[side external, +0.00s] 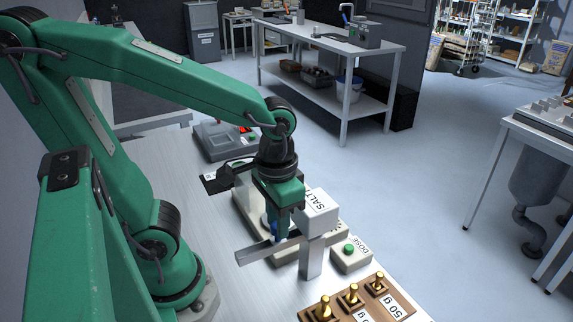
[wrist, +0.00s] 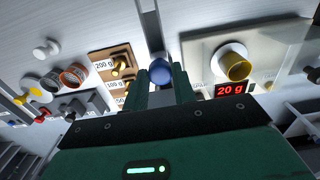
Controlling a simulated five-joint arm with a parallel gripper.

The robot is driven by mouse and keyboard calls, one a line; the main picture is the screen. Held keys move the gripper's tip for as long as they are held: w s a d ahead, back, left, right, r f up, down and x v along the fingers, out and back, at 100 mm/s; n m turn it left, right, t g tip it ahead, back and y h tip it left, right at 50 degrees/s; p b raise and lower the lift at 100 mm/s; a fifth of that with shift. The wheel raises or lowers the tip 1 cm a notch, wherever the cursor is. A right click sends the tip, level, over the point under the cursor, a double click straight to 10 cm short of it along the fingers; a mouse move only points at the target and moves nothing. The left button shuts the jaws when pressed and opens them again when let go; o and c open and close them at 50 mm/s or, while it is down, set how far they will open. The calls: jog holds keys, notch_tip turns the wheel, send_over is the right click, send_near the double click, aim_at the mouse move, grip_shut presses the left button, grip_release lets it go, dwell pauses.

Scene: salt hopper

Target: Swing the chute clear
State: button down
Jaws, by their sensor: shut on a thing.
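My gripper (side external: 284,222) is shut on a blue ball knob (side external: 271,229) at the chute. In the wrist view the knob (wrist: 161,72) sits between my two fingers. The chute (side external: 255,252) is a narrow grey metal channel running from the hopper post toward the lower left. Part of it shows above the knob in the wrist view (wrist: 150,24). The white hopper box (side external: 319,208) marked SALT stands on a pale post (side external: 312,260). In the wrist view a yellow-lined cup (wrist: 236,63) stands on the scale, apart from the visible chute.
The scale display (wrist: 230,91) reads 20 g. A DOSE box (side external: 351,258) with a green button is right of the post. A wooden block (side external: 335,308) holds brass weights in front. A grey box (side external: 212,143) with red lights stands behind. Left of the chute the bench is bare.

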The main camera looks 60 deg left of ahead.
jog(key=shift+r, duration=0.1)
jog(key=c, duration=1.1)
grip_release()
jog(key=shift+c, duration=0.2)
jog(key=shift+r, duration=3.9)
jog(key=shift+w+a+f+t, duration=0.1)
jog(key=shift+w+a+t, duration=0.15)
jog(key=shift+a+t, duration=0.7)
jog(key=shift+w+a+f+t, duration=0.15)
jog(key=shift+w+a+t, duration=0.05)
jog(key=shift+a+t, duration=0.7)
jog(key=shift+w+a+f+t, duration=0.1)
jog(key=shift+w+a+t, duration=0.15)
jog(key=shift+a+t, duration=0.7)
